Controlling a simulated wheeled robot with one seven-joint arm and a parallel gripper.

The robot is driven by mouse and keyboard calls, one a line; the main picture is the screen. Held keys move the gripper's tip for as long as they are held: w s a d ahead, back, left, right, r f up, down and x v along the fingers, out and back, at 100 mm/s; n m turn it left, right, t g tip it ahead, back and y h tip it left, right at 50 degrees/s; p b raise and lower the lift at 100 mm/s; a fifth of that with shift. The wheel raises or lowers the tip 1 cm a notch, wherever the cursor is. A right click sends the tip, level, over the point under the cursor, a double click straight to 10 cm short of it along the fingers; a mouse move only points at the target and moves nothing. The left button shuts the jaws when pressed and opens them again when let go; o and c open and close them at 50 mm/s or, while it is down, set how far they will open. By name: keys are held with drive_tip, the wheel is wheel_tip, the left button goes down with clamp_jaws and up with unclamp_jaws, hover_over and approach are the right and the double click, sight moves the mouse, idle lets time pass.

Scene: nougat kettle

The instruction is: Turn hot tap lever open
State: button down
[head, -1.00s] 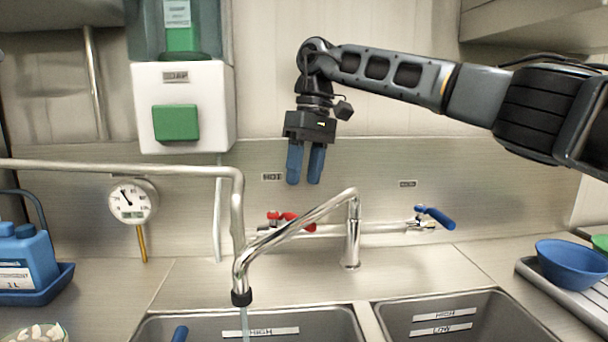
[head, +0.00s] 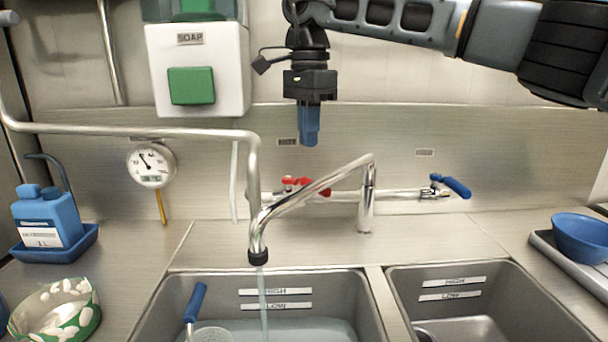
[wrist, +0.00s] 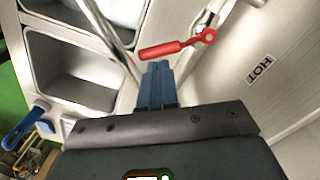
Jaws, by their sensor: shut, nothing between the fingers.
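The hot tap lever (head: 318,191) is red and sits on the wall pipe below the HOT label (head: 287,142), partly behind the chrome spout (head: 310,192). In the wrist view the red lever (wrist: 160,50) lies just beyond the fingertips, crossing ahead of them. My gripper (head: 309,142) points down above the lever, its blue fingers together and empty. The shut fingers also show in the wrist view (wrist: 157,66). A gap shows between fingertips and lever in the head view. Water runs from the thin outlet pipe (head: 256,200) into the left sink.
A blue cold lever (head: 457,187) sits to the right on the same pipe. The soap dispenser (head: 198,70) and a round gauge (head: 151,165) are on the left. The left sink (head: 160,303) holds water and a blue-handled tool. A blue bowl (head: 582,238) stands at the right.

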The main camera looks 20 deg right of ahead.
sight(304, 183)
drive_tip(key=s+a+m+t+h, duration=0.1)
drive_tip(key=a+m+h, duration=0.1)
drive_tip(key=m, duration=1.6)
drive_tip(key=s+a+m+h, duration=0.1)
drive_tip(key=a+m, duration=0.1)
drive_tip(key=m, duration=1.5)
drive_tip(key=p+x, duration=0.2)
drive_tip(key=x, duration=0.6)
drive_tip(key=shift+d, duration=0.15)
